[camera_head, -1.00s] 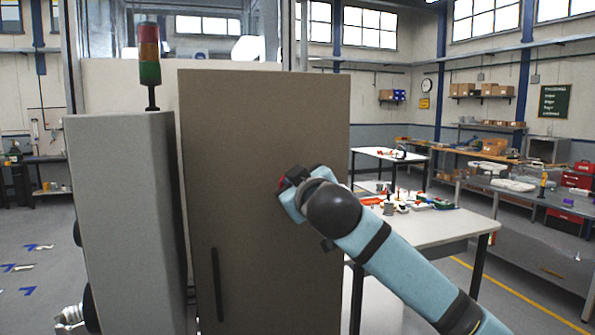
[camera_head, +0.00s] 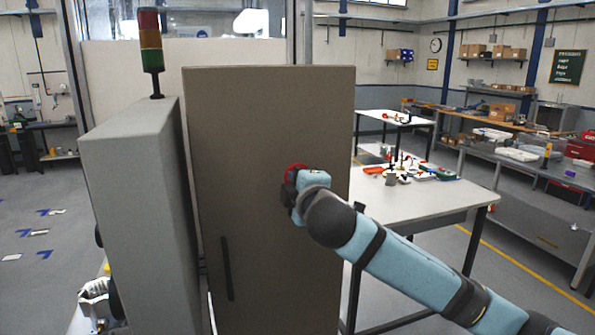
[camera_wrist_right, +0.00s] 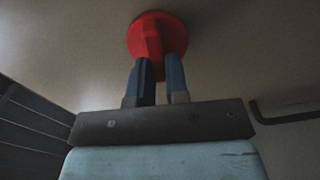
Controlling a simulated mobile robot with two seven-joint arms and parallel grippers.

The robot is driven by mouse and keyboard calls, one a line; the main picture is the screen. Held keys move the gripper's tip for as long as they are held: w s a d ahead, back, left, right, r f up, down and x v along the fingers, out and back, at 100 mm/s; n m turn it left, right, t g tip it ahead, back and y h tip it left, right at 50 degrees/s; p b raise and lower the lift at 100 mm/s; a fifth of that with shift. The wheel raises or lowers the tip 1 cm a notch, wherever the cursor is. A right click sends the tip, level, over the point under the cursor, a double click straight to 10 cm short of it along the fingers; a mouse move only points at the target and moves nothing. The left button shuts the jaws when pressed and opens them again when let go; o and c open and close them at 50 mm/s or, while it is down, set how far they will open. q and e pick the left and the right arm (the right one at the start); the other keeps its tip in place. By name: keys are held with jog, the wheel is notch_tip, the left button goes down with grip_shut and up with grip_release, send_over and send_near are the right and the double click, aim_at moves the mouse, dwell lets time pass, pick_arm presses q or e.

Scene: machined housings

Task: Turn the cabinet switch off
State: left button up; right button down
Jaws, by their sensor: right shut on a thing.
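The red round switch (camera_head: 295,171) sits on the front of the tall brown-grey cabinet door (camera_head: 255,120). It also shows in the right wrist view (camera_wrist_right: 157,30), with a raised grip bar standing lengthwise towards my gripper. My right gripper (camera_head: 290,195) is at the switch. In the right wrist view its two blue-grey fingers (camera_wrist_right: 160,75) stand either side of the grip bar's near end, shut on it. In the head view my wrist hides part of the switch. My left gripper is not in view.
A black vertical handle (camera_head: 227,268) is on the door's lower left. A grey box-shaped panel (camera_head: 135,190) with a red, orange and green signal tower (camera_head: 151,50) stands at left. A white table (camera_head: 430,210) with small parts stands right of the cabinet, behind my right arm.

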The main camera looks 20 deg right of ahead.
jog(key=shift+n+p, duration=0.5)
jog(key=shift+n, duration=0.3)
jog(key=shift+f, duration=0.1)
jog(key=c, duration=1.1)
grip_release()
jog(key=s+b, duration=0.1)
jog(key=s, duration=0.3)
jog(key=s+b, duration=0.1)
jog(key=s, duration=0.4)
jog(key=s+b, duration=0.1)
jog(key=s, duration=0.3)
jog(key=shift+s+d, duration=0.3)
jog(key=shift+s, duration=0.1)
